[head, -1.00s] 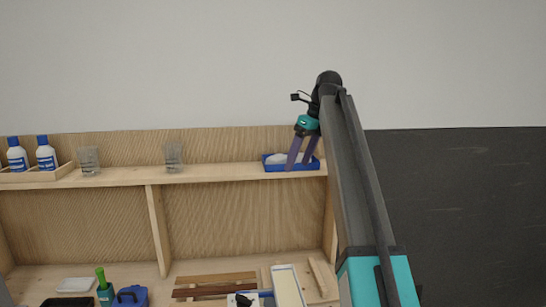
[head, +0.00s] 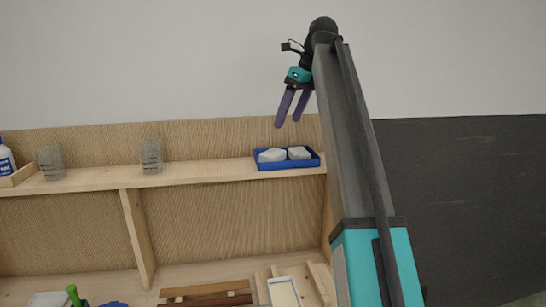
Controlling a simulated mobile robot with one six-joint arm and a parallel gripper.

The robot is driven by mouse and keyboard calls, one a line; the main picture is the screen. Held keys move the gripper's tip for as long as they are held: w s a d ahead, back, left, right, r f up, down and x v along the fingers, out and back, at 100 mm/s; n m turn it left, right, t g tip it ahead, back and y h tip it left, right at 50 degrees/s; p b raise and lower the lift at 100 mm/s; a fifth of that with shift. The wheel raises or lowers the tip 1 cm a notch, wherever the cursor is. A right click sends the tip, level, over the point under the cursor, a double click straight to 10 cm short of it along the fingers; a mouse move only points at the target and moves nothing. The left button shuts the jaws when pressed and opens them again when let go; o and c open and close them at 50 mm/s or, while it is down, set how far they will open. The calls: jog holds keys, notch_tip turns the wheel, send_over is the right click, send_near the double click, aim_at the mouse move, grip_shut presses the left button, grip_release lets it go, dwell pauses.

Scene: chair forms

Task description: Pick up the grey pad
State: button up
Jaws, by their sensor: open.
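Two pale, whitish-grey pads lie in a small blue tray (head: 289,166) at the right end of the upper shelf. One is the left pad (head: 272,155) and the other is the right pad (head: 299,153). I cannot tell by colour which of them is the grey pad. My gripper (head: 288,121) has purple fingers pointing down, spread apart with nothing between them. In the picture it is above the tray, clear of both pads.
The lower shelf holds wooden strips (head: 205,289), a cream block (head: 284,292) and a green-handled thing (head: 73,294). The wall above is bare.

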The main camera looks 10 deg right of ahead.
jog(key=p, duration=0.3)
send_over(275, 152)
jog(key=s+d, duration=0.1)
jog(key=s, duration=0.1)
jog(key=shift+d+f, duration=0.15)
jog(key=shift+f, duration=3.85)
jog(key=shift+f, duration=0.1)
jog(key=p+x, duration=0.2)
jog(key=shift+w+f, duration=0.15)
jog(key=shift+w, duration=0.1)
jog(key=shift+p+x, duration=0.35)
jog(key=shift+x, duration=0.95)
jog(key=c, duration=0.8)
